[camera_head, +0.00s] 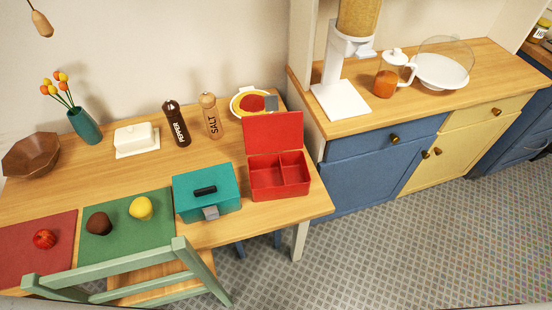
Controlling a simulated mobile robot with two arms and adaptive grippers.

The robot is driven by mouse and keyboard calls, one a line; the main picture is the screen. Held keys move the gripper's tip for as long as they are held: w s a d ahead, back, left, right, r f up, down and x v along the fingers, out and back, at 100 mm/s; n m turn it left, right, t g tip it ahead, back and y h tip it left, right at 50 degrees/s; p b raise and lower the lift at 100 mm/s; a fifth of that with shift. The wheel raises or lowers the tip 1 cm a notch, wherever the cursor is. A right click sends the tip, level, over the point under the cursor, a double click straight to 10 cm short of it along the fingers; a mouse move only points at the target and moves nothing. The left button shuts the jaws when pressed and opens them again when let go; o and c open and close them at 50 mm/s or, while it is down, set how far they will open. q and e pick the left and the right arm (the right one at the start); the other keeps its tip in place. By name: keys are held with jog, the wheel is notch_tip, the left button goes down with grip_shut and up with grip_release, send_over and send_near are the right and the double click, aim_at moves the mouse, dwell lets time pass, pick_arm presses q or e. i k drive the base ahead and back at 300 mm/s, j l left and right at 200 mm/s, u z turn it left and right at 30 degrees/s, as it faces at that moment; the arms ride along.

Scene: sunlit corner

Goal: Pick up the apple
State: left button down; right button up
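A small red apple (44,239) rests on the red placemat (22,262) at the near left of the wooden table. A green placemat (150,202) lies to its right, with a brown round item (99,223) and a yellow lemon-like fruit (141,208) on it. Neither of my grippers shows in the head view.
A green chair (130,263) stands at the table's near edge, close to the placemats. A teal box (205,192) and an open red box (279,175) stand right of them. A wooden bowl (30,155), teal vase (85,127) and white butter dish (136,140) stand behind.

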aim_at(43, 239)
jog(key=u, duration=2.05)
